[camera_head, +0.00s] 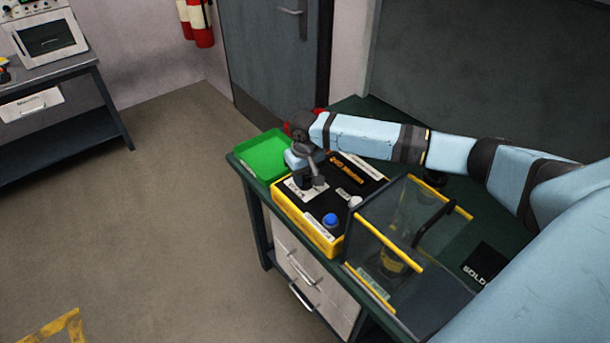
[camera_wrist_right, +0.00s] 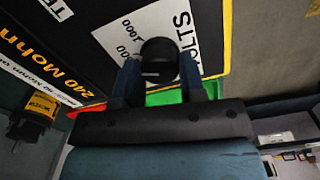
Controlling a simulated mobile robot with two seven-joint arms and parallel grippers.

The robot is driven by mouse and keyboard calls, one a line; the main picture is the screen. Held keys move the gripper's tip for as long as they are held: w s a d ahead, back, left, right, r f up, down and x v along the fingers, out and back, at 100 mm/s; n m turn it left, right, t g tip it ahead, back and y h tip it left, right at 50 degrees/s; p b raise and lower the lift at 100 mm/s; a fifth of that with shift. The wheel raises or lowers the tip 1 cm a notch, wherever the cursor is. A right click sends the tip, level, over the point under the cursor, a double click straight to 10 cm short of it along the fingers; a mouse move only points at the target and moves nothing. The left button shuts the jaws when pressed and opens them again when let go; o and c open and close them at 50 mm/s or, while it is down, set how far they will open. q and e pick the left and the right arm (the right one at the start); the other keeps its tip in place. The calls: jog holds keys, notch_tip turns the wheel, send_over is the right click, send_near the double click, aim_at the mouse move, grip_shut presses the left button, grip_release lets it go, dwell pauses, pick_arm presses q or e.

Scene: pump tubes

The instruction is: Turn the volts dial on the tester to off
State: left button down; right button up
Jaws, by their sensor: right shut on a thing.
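The tester (camera_head: 340,196) is a yellow case with a black top on the dark green bench. Its volts dial (camera_wrist_right: 158,60) is a round black knob on a white label (camera_wrist_right: 122,38) printed with "VOLTS" and "1000". My right gripper (camera_wrist_right: 160,78) is shut on the dial, one finger on each side. In the head view the right gripper (camera_head: 312,180) comes down over the tester's left part and hides the dial. The dial's pointer setting cannot be told. My left gripper is not in view.
A green tray (camera_head: 263,155) stands beside the tester at the left. A blue button (camera_head: 330,220) is on the tester's front part. A clear guard box with yellow edges (camera_head: 405,225) stands to the right. Floor at the left is clear.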

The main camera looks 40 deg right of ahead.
jog(key=shift+r+n+p, duration=0.3)
jog(key=shift+n+p, duration=0.4)
jog(key=shift+p, duration=0.45)
jog(key=n+p, duration=0.4)
jog(key=shift+p, duration=0.4)
jog(key=n+p, duration=0.2)
jog(key=n, duration=0.1)
jog(key=shift+n+p, duration=0.45)
jog(key=shift+n, duration=0.35)
jog(key=shift+f+n+p, duration=0.1)
jog(key=shift+n+p, duration=0.3)
jog(key=shift+n, duration=0.6)
jog(key=n, duration=0.2)
jog(key=shift+n+p, duration=0.3)
jog(key=shift+p, duration=0.05)
jog(key=shift+f+n+p, duration=0.1)
jog(key=shift+n+p, duration=0.2)
jog(key=shift+n, duration=1.4)
